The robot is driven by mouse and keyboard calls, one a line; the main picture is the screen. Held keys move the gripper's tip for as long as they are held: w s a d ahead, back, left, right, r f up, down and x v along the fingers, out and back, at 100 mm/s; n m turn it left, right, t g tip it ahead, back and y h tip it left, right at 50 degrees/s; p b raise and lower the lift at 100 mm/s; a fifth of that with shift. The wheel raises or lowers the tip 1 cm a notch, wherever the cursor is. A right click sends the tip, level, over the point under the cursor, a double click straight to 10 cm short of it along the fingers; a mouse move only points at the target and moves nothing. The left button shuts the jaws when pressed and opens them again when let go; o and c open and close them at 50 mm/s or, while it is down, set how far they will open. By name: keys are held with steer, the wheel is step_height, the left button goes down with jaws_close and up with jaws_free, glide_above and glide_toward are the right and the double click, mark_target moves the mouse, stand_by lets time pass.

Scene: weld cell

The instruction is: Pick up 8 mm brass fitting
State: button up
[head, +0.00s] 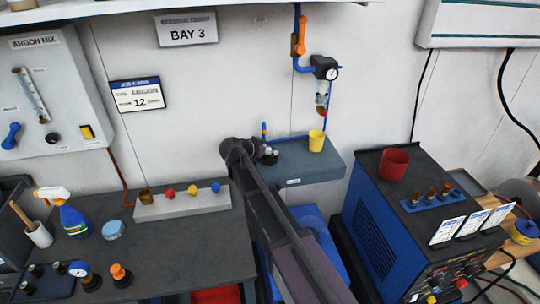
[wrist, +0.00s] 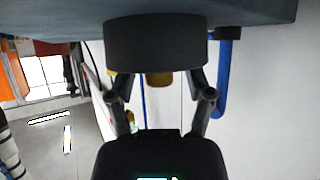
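A small brass-coloured piece (wrist: 158,79), which looks like the brass fitting, shows in the wrist view against the end of a wide dark cylinder (wrist: 155,43). My gripper (wrist: 159,80) has its two fingers apart, one on each side of the brass piece, with gaps visible between. The fingertips reach close to the dark cylinder; whether they touch it I cannot tell. In the head view my gripper end (head: 262,154) is at the left part of the blue-grey wall shelf (head: 315,168). My arm hides much there, and the fitting cannot be made out in that view.
A yellow cup (head: 317,141) stands on the shelf, right of my gripper. A regulator with a gauge (head: 325,68) hangs above. The blue welder (head: 375,235) carries a red cup (head: 394,165) and a blue rack (head: 430,200) of small fittings. The left bench (head: 185,245) holds several items.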

mark_target(269, 149)
jaws_close()
steer(key=shift+r, duration=0.1)
step_height(269, 149, up, 3)
steer(key=p, duration=0.3)
steer(key=shift+r, duration=0.1)
steer(key=shift+s+d+r+p, duration=0.15)
steer(key=shift+r+p, duration=0.2)
steer(key=shift+p, duration=0.15)
steer(key=s+d, duration=0.3)
steer(key=s, duration=0.4)
steer(key=s+d+p, duration=0.1)
steer(key=s+d, duration=0.3)
steer(key=s, duration=0.3)
steer(key=shift+r, duration=0.45)
